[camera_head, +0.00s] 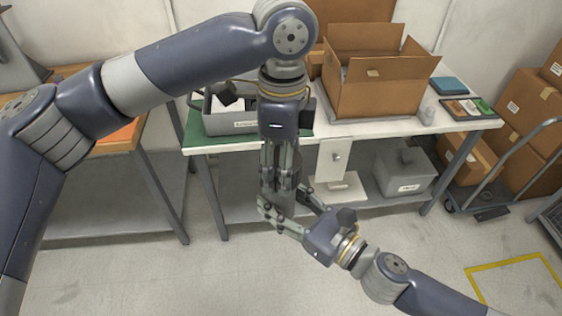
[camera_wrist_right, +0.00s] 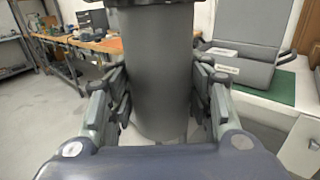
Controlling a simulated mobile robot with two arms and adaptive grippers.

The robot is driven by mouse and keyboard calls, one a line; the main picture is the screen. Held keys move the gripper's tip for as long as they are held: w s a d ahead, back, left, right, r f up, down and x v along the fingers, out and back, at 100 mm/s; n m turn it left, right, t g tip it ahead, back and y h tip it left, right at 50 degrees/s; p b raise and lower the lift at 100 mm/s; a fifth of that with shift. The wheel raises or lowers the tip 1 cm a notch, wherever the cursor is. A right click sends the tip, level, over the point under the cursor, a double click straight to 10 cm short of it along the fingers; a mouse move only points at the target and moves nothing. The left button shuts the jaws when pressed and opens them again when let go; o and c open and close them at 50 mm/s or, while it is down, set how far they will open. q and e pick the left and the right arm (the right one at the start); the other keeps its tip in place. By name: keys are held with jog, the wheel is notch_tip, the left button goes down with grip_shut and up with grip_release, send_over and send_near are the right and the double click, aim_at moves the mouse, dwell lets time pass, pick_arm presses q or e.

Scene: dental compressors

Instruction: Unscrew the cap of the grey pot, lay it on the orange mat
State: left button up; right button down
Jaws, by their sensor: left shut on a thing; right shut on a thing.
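The grey pot (camera_wrist_right: 155,75) stands upright as a large cylinder in the right wrist view. In the head view only a part of it (camera_head: 286,201) shows between my grippers. My right gripper (camera_head: 283,213) is shut around the pot's body, with a finger on each side. My left gripper (camera_head: 281,182) points down from above and is shut on the cap. The cap (camera_wrist_right: 150,3) shows only as a dark edge at the top of the wrist view; the fingers hide it in the head view. The orange mat (camera_head: 120,133) lies on the wooden table at the left, partly behind my left arm.
A white-topped bench (camera_head: 350,127) stands behind the grippers, with an open cardboard box (camera_head: 375,92), a grey case (camera_head: 228,123) and a green mat (camera_head: 196,132). A grey box (camera_head: 404,172) sits on its lower shelf. A trolley with cartons (camera_head: 520,140) stands at right. The front floor is clear.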

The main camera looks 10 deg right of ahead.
pick_arm(q)
jog(key=n, duration=0.6)
jog(key=shift+d, duration=0.15)
jog(key=n, duration=0.5)
jog(key=shift+n, duration=0.3)
jog(key=n, duration=0.5)
jog(key=shift+r+n, duration=0.1)
jog(key=shift+n, duration=0.2)
jog(key=n, duration=0.6)
jog(key=shift+w+a, duration=0.1)
jog(key=shift+a, duration=0.2)
jog(key=shift+r, duration=0.2)
jog(key=shift+r, duration=0.9)
